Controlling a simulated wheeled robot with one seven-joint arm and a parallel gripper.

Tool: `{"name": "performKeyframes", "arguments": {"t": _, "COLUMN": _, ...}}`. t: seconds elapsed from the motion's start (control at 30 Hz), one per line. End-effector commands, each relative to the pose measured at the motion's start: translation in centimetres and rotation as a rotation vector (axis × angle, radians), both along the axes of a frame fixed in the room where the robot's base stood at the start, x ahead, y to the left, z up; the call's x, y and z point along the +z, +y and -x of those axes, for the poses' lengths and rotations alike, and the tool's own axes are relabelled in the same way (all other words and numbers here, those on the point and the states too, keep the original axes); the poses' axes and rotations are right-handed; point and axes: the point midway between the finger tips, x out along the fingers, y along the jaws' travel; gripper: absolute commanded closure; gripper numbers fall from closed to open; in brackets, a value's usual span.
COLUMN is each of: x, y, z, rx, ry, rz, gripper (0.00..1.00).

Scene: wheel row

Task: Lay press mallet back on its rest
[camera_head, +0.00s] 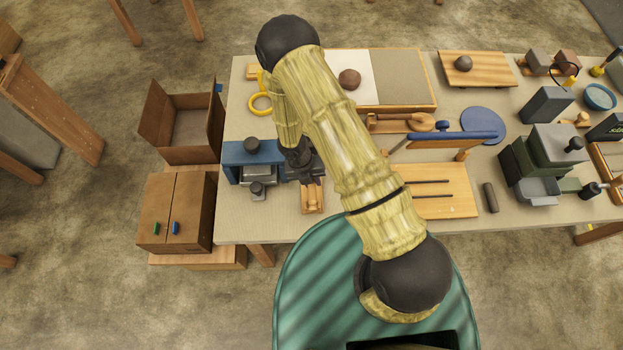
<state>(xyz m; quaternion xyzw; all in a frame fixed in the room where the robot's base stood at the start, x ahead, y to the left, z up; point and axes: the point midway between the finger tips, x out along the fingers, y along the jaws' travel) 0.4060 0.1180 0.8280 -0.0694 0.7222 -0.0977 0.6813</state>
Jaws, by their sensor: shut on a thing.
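My gripper (304,168) is at the front left of the table, pointing down beside the blue press (240,153). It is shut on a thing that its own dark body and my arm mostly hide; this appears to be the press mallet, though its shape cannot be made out. A small wooden piece (312,198) shows just below the gripper, near the table's front edge. It looks like a rest, but I cannot tell whether the held thing touches it.
The blue press with its dark knob stands close left of my gripper. A yellow ring (261,104) lies behind it. A wooden board (447,192) and a dark cylinder (490,197) lie to the right. An open cardboard box (213,130) stands left of the table.

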Motion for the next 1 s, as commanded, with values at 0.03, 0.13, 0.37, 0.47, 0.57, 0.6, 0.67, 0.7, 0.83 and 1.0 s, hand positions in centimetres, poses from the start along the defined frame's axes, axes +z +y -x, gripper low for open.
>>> {"name": "performKeyframes", "arguments": {"t": 0.03, "x": -0.1, "y": 0.0, "z": 0.0, "rx": 0.0, "ry": -0.001, "rz": 0.0, "gripper": 1.0}}
{"name": "performKeyframes", "arguments": {"t": 0.13, "x": -0.3, "y": 0.0, "z": 0.0, "rx": 0.0, "ry": -0.001, "rz": 0.0, "gripper": 1.0}}
{"name": "performKeyframes", "arguments": {"t": 0.37, "x": -0.7, "y": 0.0, "z": 0.0, "rx": 0.0, "ry": -0.001, "rz": 0.0, "gripper": 1.0}}
{"name": "performKeyframes", "arguments": {"t": 0.47, "x": -0.8, "y": 0.0, "z": 0.0, "rx": 0.0, "ry": -0.001, "rz": 0.0, "gripper": 1.0}}
{"name": "performKeyframes", "arguments": {"t": 0.57, "x": -1.0, "y": 0.0, "z": 0.0, "rx": 0.0, "ry": -0.001, "rz": 0.0, "gripper": 1.0}}
{"name": "performKeyframes", "arguments": {"t": 0.6, "x": -1.0, "y": 0.0, "z": 0.0, "rx": 0.0, "ry": -0.001, "rz": 0.0, "gripper": 1.0}}
{"name": "performKeyframes", "arguments": {"t": 0.67, "x": -1.1, "y": 0.0, "z": 0.0, "rx": 0.0, "ry": -0.001, "rz": 0.0, "gripper": 1.0}}
{"name": "performKeyframes", "arguments": {"t": 0.7, "x": -1.1, "y": 0.0, "z": 0.0, "rx": 0.0, "ry": -0.001, "rz": 0.0, "gripper": 0.76}}
{"name": "performKeyframes", "arguments": {"t": 0.83, "x": -1.1, "y": 0.0, "z": 0.0, "rx": 0.0, "ry": -0.001, "rz": 0.0, "gripper": 0.52}}
{"name": "performKeyframes", "arguments": {"t": 1.0, "x": -1.1, "y": 0.0, "z": 0.0, "rx": 0.0, "ry": -0.001, "rz": 0.0, "gripper": 0.52}}
